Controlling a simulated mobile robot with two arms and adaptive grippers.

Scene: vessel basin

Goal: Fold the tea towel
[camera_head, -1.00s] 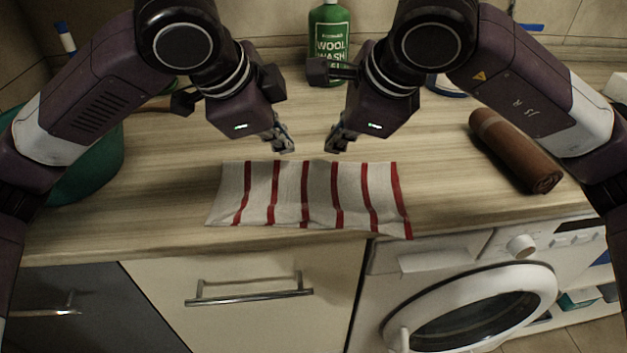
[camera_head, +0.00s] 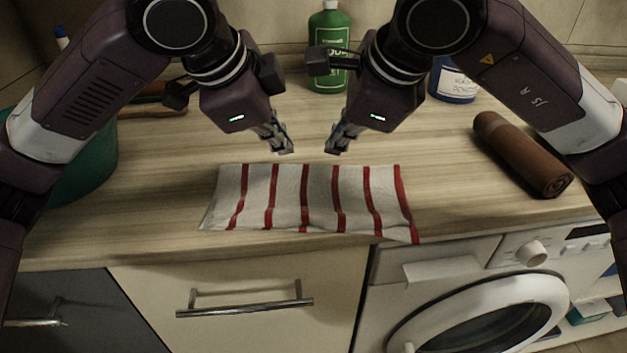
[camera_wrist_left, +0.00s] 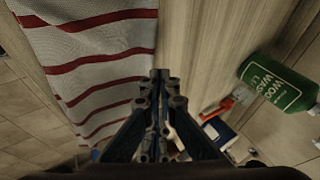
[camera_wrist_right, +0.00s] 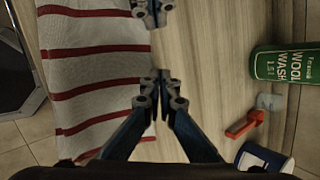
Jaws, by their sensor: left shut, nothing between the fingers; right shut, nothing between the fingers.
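The tea towel (camera_head: 320,200) is white-grey with red stripes. It lies as a wide band along the front of the wooden counter, its front right corner reaching the counter's edge. It also shows in the left wrist view (camera_wrist_left: 100,60) and the right wrist view (camera_wrist_right: 85,65). My left gripper (camera_head: 288,150) is shut and empty, just behind the towel's far edge. My right gripper (camera_head: 332,150) is shut and empty, a short way to its right, also behind the far edge. Neither gripper visibly holds the cloth.
A green wool wash bottle (camera_head: 328,50) stands at the back. A blue container (camera_head: 455,82) stands at back right. A brown roll (camera_head: 522,155) lies right of the towel. A green basin (camera_head: 85,165) is at left. A washing machine (camera_head: 470,300) is below the counter.

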